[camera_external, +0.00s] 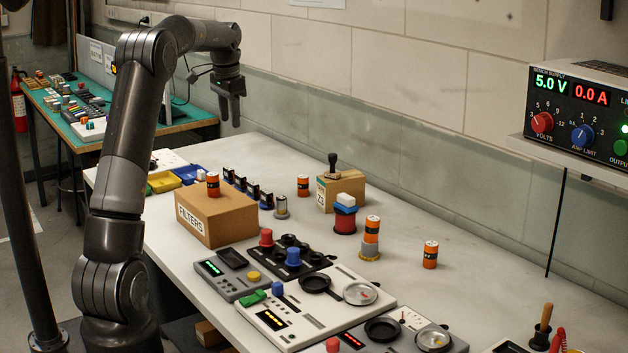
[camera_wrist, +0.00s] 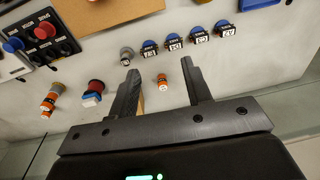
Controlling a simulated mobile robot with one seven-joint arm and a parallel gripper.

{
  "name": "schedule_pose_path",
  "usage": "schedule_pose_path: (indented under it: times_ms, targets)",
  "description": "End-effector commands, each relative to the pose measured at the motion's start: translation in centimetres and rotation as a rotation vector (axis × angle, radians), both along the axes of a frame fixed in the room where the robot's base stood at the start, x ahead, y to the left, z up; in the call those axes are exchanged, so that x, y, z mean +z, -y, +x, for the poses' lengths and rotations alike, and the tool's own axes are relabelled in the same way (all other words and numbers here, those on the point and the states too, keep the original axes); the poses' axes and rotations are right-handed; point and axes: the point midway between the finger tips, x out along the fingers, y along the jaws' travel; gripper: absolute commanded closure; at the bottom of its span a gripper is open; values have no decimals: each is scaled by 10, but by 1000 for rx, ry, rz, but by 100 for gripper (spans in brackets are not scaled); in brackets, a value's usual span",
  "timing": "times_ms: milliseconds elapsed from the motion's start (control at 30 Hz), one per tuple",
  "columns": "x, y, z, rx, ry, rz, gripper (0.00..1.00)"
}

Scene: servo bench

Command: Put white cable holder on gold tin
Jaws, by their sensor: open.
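A small white block (camera_external: 346,199), which I take for the white cable holder, sits on a blue block on top of a red spool (camera_external: 345,223). In the wrist view the white block (camera_wrist: 90,101) is left of my fingers. A short gold-coloured base (camera_external: 370,254), probably the gold tin, stands right of the spool with an orange can (camera_external: 371,229) on it. This can also shows in the wrist view (camera_wrist: 48,104). My gripper (camera_external: 230,118) is open and empty, raised high over the bench's far left part. Its fingers (camera_wrist: 160,69) are well apart and touch nothing.
A FILTERS carton (camera_external: 216,219), another carton (camera_external: 352,187) and control panels (camera_external: 325,300) crowd the bench. Several blue labelled parts (camera_wrist: 174,42) stand in a row, with a grey cylinder (camera_wrist: 126,56) beside them. A lone orange can (camera_external: 430,254) has bare bench around it.

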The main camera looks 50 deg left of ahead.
Motion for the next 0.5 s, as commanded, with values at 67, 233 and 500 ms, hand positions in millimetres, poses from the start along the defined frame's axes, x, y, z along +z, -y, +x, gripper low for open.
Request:
schedule_pose_path:
  times_ms: [67, 233, 500]
  targets:
    - [19, 42, 0, -6, 26, 14, 55]
    - [45, 122, -12, -6, 80, 33, 55]
    - [65, 237, -57, -10, 176, 42, 55]
